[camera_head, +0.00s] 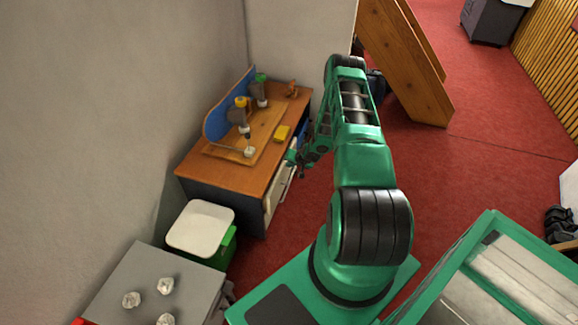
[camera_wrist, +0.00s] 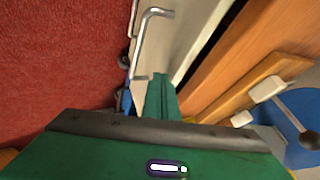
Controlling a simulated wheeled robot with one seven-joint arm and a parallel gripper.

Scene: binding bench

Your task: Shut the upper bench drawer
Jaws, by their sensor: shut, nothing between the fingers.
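The bench (camera_head: 262,172) with its brown wooden top stands at the left against the wall. Its pale drawer fronts (camera_head: 281,192) face right in the head view, partly hidden by the bench top and my arm. In the wrist view a pale drawer front (camera_wrist: 186,38) fills the upper middle, with a bent metal bar handle (camera_wrist: 141,42) on it. How far the drawer stands out is hard to tell. My gripper (camera_head: 301,166) is at the bench's front edge, and its green fingers (camera_wrist: 161,90) are shut and empty, close to that drawer front. I cannot tell whether they touch.
On the bench top are a wooden board with a small drill-like tool (camera_head: 246,139), a yellow block (camera_head: 282,133) and a blue back panel (camera_head: 229,106). A green bin with a white lid (camera_head: 201,228) stands at the bench's near end. Red floor (camera_head: 430,165) is open to the right.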

